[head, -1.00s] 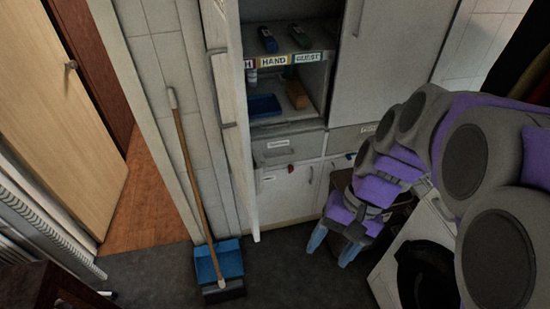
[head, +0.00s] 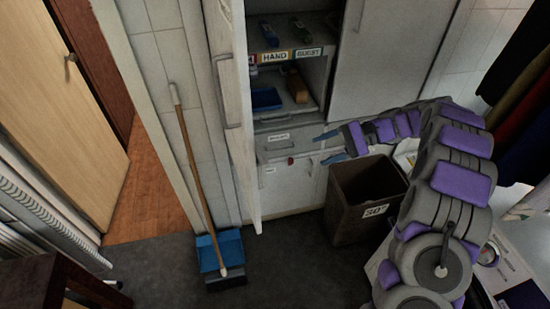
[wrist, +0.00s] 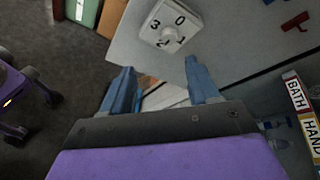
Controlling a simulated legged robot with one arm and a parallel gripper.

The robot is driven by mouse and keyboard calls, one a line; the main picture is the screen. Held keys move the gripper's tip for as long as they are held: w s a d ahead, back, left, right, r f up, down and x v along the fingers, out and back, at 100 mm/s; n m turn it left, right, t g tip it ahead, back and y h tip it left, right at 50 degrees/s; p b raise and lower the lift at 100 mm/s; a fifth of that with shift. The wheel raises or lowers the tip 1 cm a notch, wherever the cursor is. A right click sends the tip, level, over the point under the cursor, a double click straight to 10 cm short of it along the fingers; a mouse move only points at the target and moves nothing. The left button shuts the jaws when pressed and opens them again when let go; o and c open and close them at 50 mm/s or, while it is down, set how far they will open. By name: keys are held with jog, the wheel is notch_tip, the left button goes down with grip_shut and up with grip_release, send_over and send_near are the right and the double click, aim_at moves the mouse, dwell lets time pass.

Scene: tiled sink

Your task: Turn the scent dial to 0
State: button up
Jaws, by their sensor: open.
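The scent dial (wrist: 168,36) shows in the wrist view as a white knob on a white plate with the numbers 0, 1, 2 and 3 around it. It sits on a pale upright panel (wrist: 225,30), beyond my fingertips and near the top of the picture. I cannot tell which number it points to. My gripper (wrist: 160,73) is open and empty, its blue fingers apart and short of the dial. In the head view my gripper (head: 328,147) points left in front of the cabinet drawers, toward the open cabinet door (head: 233,110). The dial cannot be made out there.
Shelves labelled HAND (head: 274,57) and GUEST hold small items and a blue tray (head: 265,98). A brown bin (head: 360,205) stands below my arm. A broom (head: 196,180) and blue dustpan (head: 220,256) are left of the door. Dark floor is clear in front.

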jog(key=w+b+x, duration=0.2)
jog(key=b+x, duration=0.1)
jog(key=x, duration=1.2)
jog(key=shift+w+a+f+t+y, duration=0.2)
jog(key=shift+a+f+t+y, duration=0.1)
jog(key=shift+a+y, duration=0.1)
jog(key=shift+c, duration=0.2)
jog(key=c, duration=1)
